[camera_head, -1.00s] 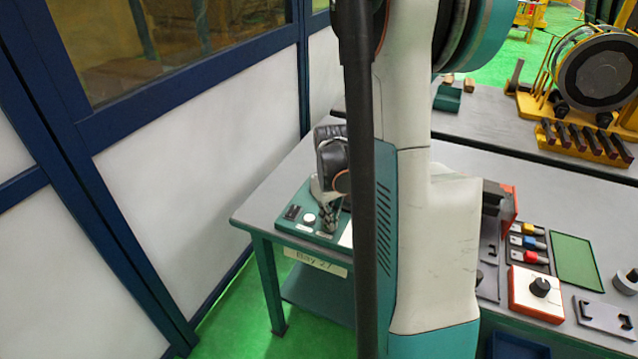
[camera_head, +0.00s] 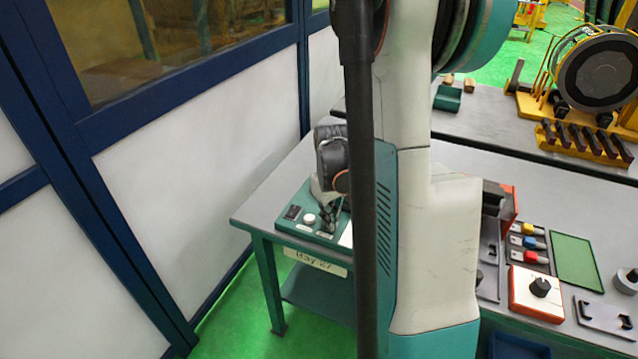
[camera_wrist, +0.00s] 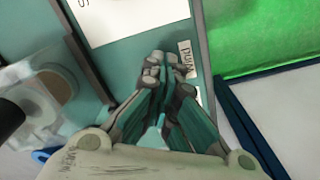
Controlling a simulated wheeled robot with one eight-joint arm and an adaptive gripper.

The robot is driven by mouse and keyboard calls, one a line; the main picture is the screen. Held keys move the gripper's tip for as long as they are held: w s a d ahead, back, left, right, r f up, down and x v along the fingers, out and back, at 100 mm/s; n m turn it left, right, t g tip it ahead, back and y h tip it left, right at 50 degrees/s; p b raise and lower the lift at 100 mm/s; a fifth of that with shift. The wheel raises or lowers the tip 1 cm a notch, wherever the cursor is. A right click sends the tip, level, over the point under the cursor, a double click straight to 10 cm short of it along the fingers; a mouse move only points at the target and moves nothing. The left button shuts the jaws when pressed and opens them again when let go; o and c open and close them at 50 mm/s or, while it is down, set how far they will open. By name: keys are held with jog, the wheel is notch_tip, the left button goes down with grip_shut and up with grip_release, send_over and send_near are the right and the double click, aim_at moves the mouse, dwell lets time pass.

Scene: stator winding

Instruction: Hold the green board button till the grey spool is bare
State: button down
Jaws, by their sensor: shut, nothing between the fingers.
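The green board (camera_head: 291,226) lies at the left end of the grey table, with a black switch (camera_head: 293,212) and a white round button (camera_head: 309,219) on it. My gripper (camera_head: 326,228) points down at the board, to the right of the white button. In the wrist view its fingers are shut together (camera_wrist: 157,62), with nothing between them, over the green board (camera_wrist: 125,58) beside a small label (camera_wrist: 186,58). The green button is not visible; the fingertips may hide it. I cannot tell whether they touch the board. I cannot clearly identify the grey spool.
A pale part with a brown disc (camera_wrist: 54,80) shows at left in the wrist view. To the right on the table are a white box with a black knob (camera_head: 540,288) and a green mat (camera_head: 575,262). A large dark reel (camera_head: 600,72) stands behind. A white-panelled wall (camera_head: 200,170) is at left.

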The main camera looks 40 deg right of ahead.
jog(key=shift+r+p, duration=2.4)
jog(key=shift+r, duration=1.15)
